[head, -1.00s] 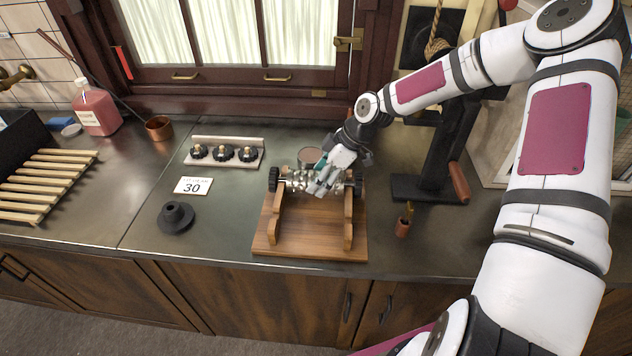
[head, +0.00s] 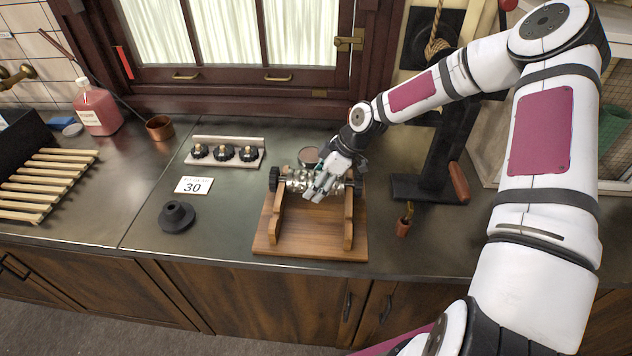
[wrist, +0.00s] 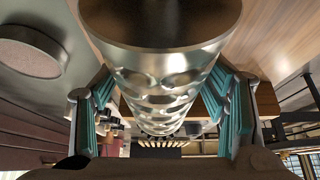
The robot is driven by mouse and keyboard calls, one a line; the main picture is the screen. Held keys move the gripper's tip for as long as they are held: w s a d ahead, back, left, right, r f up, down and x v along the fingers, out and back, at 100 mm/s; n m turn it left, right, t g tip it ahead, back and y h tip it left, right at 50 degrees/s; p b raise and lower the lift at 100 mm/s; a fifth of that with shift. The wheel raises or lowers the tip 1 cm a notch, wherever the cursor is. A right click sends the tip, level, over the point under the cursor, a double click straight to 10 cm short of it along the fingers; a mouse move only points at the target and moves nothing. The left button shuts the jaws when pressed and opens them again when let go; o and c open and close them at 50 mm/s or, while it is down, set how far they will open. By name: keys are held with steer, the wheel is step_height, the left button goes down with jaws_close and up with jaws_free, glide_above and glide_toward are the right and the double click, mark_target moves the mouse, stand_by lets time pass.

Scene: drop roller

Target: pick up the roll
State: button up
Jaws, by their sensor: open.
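The roll is a shiny metal cylinder with rounded hollows (head: 297,186). It lies across a wooden cradle (head: 310,244) with two upright supports and has a black knob at each end. My gripper (head: 322,190) is over the right half of the roll in the head view and covers part of it. In the wrist view the roll (wrist: 165,85) runs down the middle between my open gripper's teal-padded fingers (wrist: 163,110), one on each side. A gap shows between the roll and each finger pad there. Whether either pad touches it lower down is hard to tell.
A round-topped tin (head: 308,156) stands just behind the cradle. A rack of black knobs (head: 224,152), a card reading 30 (head: 193,185) and a black flanged piece (head: 177,216) are to the left.

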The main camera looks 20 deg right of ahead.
mark_target(316, 174)
steer(key=shift+c, duration=0.2)
jaws_close()
steer(key=shift+w+r, duration=0.1)
steer(key=shift+r, duration=0.1)
steer(key=shift+r, duration=0.4)
step_height(316, 174, up, 10)
steer(key=shift+f, duration=0.25)
